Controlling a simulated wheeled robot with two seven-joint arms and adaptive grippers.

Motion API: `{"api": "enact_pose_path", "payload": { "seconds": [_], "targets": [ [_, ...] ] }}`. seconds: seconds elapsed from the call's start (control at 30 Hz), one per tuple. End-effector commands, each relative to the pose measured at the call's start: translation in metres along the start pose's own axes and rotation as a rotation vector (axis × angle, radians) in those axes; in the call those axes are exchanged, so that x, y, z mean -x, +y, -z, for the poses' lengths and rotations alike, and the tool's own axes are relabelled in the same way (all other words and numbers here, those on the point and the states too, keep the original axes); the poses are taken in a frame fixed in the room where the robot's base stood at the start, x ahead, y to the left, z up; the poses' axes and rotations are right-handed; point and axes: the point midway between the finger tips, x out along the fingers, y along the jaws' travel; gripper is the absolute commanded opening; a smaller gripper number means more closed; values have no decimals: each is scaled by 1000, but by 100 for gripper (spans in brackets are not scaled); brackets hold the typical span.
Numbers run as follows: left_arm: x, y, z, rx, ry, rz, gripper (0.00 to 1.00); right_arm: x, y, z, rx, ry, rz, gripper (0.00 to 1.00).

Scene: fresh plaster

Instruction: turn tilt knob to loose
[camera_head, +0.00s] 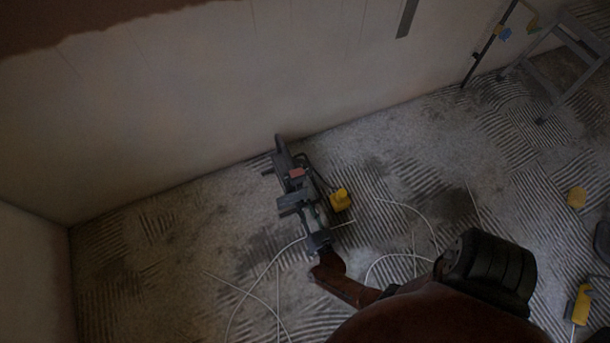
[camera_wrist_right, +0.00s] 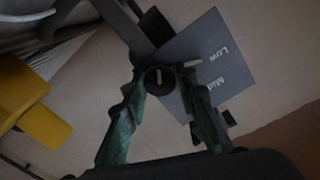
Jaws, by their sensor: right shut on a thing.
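The tilt knob (camera_wrist_right: 159,80) is a round dark knob with a pale pointer line in the right wrist view. In the head view, my right gripper (camera_head: 311,212) reaches the dark machine (camera_head: 284,165) near the wall and hides the knob. My left gripper is not in view.
A yellow object (camera_head: 340,199) is just right of the machine. Pale cables (camera_head: 262,283) lie across the ridged floor. The wall (camera_head: 210,95) rises behind the machine. A ladder-like frame (camera_head: 565,50) stands far right, with yellow items (camera_head: 577,197) on the floor below.

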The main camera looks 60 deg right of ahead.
Motion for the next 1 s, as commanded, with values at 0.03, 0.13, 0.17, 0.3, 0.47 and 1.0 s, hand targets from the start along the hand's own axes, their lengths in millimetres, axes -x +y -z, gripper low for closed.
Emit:
{"api": "enact_pose_path", "payload": {
  "seconds": [0.03,0.13,0.17,0.3,0.47,1.0],
  "targets": [
    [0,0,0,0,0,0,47,1,-2,-2,17,-6,2,2],
    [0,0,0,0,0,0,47,1,-2,-2,48,-6,2,2],
    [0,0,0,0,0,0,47,1,-2,-2,56,-6,2,2],
    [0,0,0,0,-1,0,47,1,-2,-2,78,-6,1,2],
    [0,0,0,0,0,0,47,1,-2,-2,87,-6,2,2],
    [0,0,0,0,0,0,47,1,0,-1,86,-3,1,44]
  ]
}}
